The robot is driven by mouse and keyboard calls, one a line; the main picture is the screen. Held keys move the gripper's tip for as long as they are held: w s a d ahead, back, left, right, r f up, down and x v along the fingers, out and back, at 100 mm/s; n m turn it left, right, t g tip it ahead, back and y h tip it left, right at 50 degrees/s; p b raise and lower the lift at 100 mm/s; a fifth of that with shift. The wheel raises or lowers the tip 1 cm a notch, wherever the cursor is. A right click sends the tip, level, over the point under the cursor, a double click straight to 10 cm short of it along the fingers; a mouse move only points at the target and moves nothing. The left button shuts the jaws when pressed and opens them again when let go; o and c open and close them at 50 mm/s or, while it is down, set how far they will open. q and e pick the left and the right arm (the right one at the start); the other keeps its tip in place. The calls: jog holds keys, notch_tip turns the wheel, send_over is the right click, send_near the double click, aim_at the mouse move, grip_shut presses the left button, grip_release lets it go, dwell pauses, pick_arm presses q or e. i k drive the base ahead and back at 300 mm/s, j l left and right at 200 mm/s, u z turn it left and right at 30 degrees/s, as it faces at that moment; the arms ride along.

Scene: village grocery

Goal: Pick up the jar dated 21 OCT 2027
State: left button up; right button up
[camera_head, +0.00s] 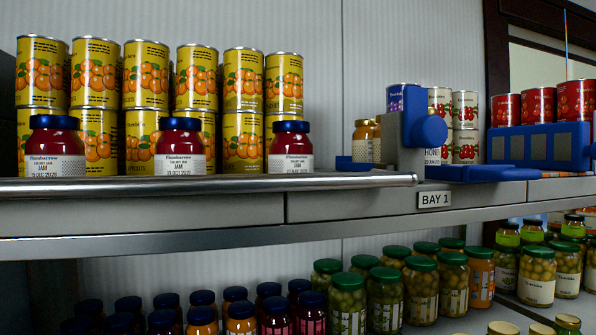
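Three jam jars with dark red contents and blue lids stand upright along the front of the upper shelf: a left jar (57,150), a middle jar (181,148) and a right jar (291,150). Each white label has a small date line. The middle one seems to read OCT 2027; the left and right ones look different, but the print is too small to be sure. My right gripper (405,140), blue and grey, is over the upper shelf to the right of the jars, apart from them. Its finger opening is not clear. My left gripper is not in view.
Stacked yellow fruit cans (145,78) stand close behind the jars. A honey jar (363,140), white cans (466,110) and red cans (538,106) stand near my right gripper. The upper shelf edge (340,205) carries a BAY 1 tag (434,199). Green-lidded jars (347,303) crowd the lower shelf.

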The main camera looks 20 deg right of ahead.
aim_at(180, 150)
jog(key=k+l+u, duration=0.2)
jog(key=l, duration=0.2)
jog(key=l+u, duration=0.15)
jog(key=l, duration=0.2)
jog(key=k+l+u, duration=0.4)
jog(key=l, duration=0.25)
